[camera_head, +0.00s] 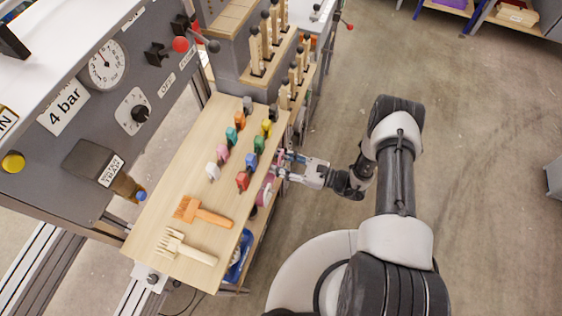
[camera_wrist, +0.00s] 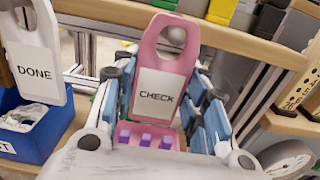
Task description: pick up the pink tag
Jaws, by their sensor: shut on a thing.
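The pink tag (camera_wrist: 162,63) shows in the wrist view, with a hole at its top and a white label reading CHECK. My gripper (camera_wrist: 158,95) is shut on it, with one blue-padded finger at each side of the tag. The tag stands nearly upright, leaning a little to the right. In the head view my gripper (camera_head: 281,167) is at the right edge of the wooden table, and the pink tag (camera_head: 265,191) shows partly beside it. I cannot tell whether the tag still touches a hook.
A white DONE tag (camera_wrist: 33,62) hangs left of the pink one, above a blue bin (camera_wrist: 50,128). Open floor lies right of my arm.

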